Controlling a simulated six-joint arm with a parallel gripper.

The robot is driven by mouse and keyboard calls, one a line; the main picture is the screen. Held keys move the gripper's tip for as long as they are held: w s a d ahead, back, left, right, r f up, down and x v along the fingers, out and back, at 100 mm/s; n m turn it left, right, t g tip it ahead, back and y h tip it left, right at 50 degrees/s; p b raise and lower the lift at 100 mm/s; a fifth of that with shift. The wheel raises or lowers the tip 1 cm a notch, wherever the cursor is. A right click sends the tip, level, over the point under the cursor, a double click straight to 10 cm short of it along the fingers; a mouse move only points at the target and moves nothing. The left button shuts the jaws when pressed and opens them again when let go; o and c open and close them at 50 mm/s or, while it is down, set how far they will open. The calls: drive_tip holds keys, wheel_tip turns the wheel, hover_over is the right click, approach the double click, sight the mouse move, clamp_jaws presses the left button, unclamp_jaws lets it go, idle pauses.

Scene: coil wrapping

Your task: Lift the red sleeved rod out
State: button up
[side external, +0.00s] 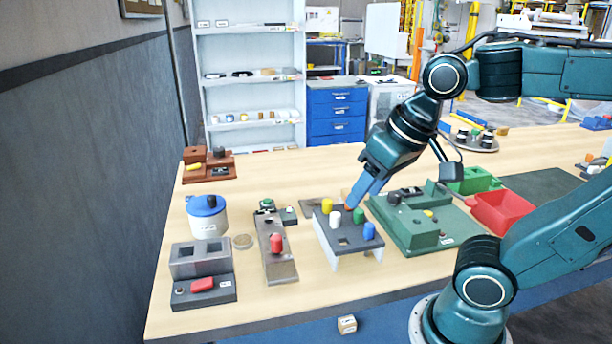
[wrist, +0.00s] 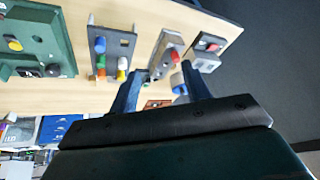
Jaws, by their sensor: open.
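A grey rack (side external: 345,263) holds upright colored rods: yellow (side external: 327,205), white (side external: 335,221), green (side external: 359,215) and blue (side external: 369,231). A small orange-red top (side external: 347,207) shows at the rack's back, partly hidden by my gripper. A red cylinder (side external: 276,243) stands upright on a narrow grey fixture (side external: 281,270) left of the rack. It also shows in the wrist view (wrist: 174,57). I cannot tell which red piece is the sleeved rod. My gripper (side external: 356,203) is tilted down, open, its fingertips near the rack's back. In the wrist view its fingers (wrist: 162,78) are apart, with nothing held.
A green fixture (side external: 405,235) stands close right of the rack, with a red bin (side external: 503,211) and green bin (side external: 472,181) beyond. At left are a blue-lidded pot (side external: 208,222) and a grey block (side external: 200,263).

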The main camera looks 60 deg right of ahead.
drive_tip(key=w+m+g, duration=0.2)
drive_tip(key=w+m, duration=0.7)
drive_tip(key=m, duration=0.2)
drive_tip(key=m+g, duration=0.3)
drive_tip(key=m, duration=0.8)
hover_over(277, 237)
drive_tip(key=shift+f, duration=1.85)
drive_tip(key=shift+f, duration=4.35)
drive_tip(key=shift+f, duration=2.6)
